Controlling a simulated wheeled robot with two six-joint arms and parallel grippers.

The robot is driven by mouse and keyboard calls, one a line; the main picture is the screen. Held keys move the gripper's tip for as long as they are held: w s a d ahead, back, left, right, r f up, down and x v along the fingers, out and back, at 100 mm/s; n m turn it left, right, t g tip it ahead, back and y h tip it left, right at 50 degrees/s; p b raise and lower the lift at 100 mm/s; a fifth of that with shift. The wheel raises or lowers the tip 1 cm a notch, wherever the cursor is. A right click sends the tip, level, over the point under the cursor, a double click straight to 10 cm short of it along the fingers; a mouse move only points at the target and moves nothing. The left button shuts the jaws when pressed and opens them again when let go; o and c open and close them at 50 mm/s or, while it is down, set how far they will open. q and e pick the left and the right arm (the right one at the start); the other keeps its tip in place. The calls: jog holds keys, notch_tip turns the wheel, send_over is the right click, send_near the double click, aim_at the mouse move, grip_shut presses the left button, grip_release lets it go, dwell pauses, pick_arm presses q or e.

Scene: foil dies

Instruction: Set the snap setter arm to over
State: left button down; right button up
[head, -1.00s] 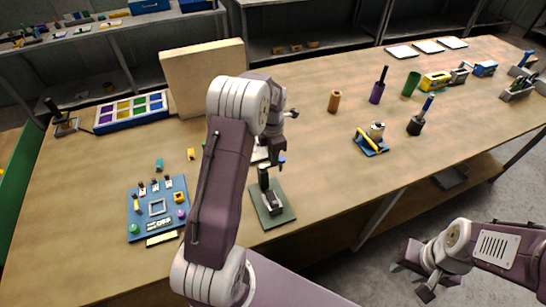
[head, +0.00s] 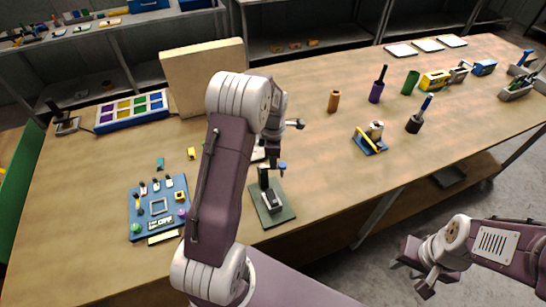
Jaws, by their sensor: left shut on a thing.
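The snap setter stands near the front edge of the table on a dark green base plate (head: 286,214), with a dark post and a grey block on it. My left gripper (head: 277,166) is at the top of the setter and is shut on its arm. A small blue part (head: 283,166) shows beside the fingers. My own wrist and forearm hide much of the arm, so its exact angle is hard to tell. My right gripper (head: 415,272) is open and empty, off the table's front edge at lower right.
A blue board (head: 148,228) with small parts lies left of the setter. A colour-filled tray (head: 130,113) and a beige panel (head: 200,70) stand behind. A blue stand (head: 371,148) and several cylinders are at right.

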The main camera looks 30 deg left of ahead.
aim_at(266, 168)
pick_arm(q)
jog(key=m, duration=0.2)
jog(key=shift+s+d+r+m, duration=0.15)
jog(key=shift+s+r+m, duration=0.05)
jog(key=shift+s+m, duration=0.2)
jog(key=shift+s+a+m+p, duration=0.15)
jog(key=shift+s+m+p, duration=0.3)
jog(key=shift+m, duration=1.2)
jog(key=shift+s+a+m+p, duration=0.1)
jog(key=shift+s+m+p, duration=0.35)
jog(key=shift+m, duration=1.15)
jog(key=shift+s+a+m+p, duration=0.15)
jog(key=shift+s+m, duration=0.55)
jog(key=shift+m, duration=0.95)
jog(key=shift+f, duration=0.1)
jog(key=c, duration=1.5)
grip_release()
jog(key=shift+c, duration=0.2)
jog(key=shift+o, duration=0.7)
jog(key=shift+s, duration=0.2)
